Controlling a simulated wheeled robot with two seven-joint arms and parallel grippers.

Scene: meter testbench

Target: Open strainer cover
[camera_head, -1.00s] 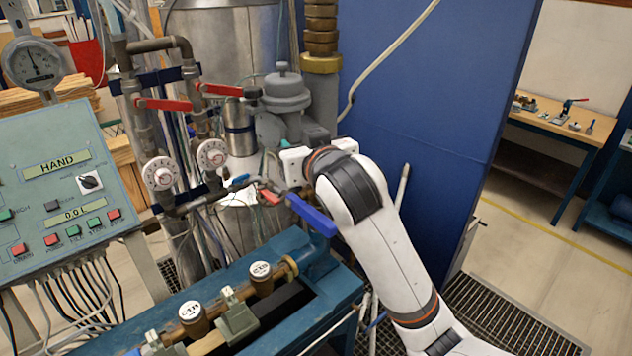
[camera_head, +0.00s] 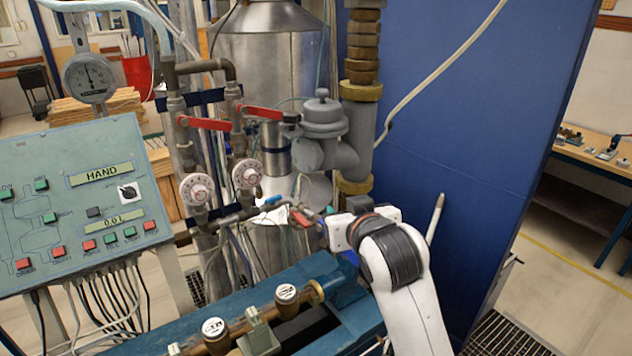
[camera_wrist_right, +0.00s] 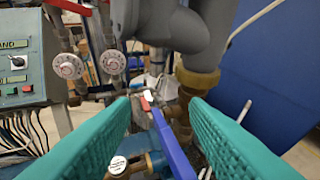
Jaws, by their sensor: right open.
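The grey strainer (camera_head: 345,152) stands on the pipework right of the metal tank. Its round cover (camera_head: 322,108), with a small knob on top, sits on it. The grey body also fills the top of the right wrist view (camera_wrist_right: 165,22), where the cover cannot be made out. My right gripper (camera_head: 338,228) is in front of and below the strainer, apart from it. In the right wrist view its two green fingers (camera_wrist_right: 160,105) are wide apart and not closed on anything. A blue lever (camera_wrist_right: 172,145) shows between them, farther off. My left gripper is not in view.
Red-handled valves (camera_head: 205,123) and white dials (camera_head: 197,189) stand left of the strainer. A brass stack (camera_head: 363,50) rises to its right, before a blue panel (camera_head: 460,130). A blue bench (camera_head: 345,300) with meters lies below. A control panel (camera_head: 75,205) is at left.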

